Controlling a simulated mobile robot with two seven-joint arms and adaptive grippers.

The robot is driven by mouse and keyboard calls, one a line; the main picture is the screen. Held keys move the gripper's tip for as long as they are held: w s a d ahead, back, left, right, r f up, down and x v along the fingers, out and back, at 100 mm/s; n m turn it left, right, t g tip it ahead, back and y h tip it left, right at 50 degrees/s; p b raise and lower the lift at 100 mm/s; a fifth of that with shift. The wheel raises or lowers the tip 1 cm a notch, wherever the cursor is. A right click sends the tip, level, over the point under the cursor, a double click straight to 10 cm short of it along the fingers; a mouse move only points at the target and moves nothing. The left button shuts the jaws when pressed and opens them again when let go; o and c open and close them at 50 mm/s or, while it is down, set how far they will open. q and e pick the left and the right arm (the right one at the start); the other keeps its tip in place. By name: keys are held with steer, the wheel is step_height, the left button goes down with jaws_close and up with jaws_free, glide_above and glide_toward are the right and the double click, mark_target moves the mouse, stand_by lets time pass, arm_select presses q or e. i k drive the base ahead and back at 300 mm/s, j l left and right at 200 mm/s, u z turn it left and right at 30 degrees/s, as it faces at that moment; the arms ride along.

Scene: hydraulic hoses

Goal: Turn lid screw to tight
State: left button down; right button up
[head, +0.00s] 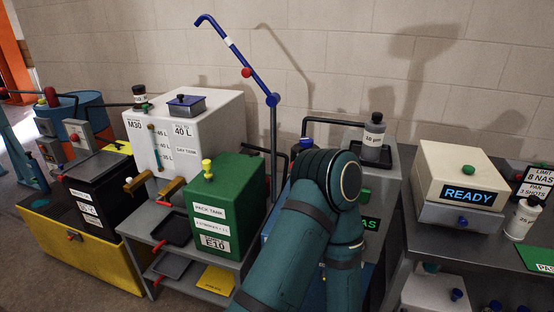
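No part is labelled as the lid screw, and I cannot tell which one it is. A yellow knob (207,166) stands on top of the green pack tank (245,185). A small black knob (181,97) sits on the grey lid (187,108) of the white 40 L tank (222,125). A blue knob (463,223) is on the front of the box whose display reads READY. My teal arm rises from the bottom centre and bends near the middle, hiding what lies behind it. Neither gripper shows.
The READY box (460,165) stands on a grey bench at right beside a white bottle (523,218). A blue hinged pole (235,55) rises behind the green tank. A yellow-sided bin (80,252) stands at left. A capped bottle (374,133) stands behind my arm.

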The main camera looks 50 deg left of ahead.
mark_target(306, 142)
steer(key=u, duration=1.45)
steer(key=i+j+z, duration=0.15)
steer(key=i+j, duration=0.05)
steer(key=j, duration=0.1)
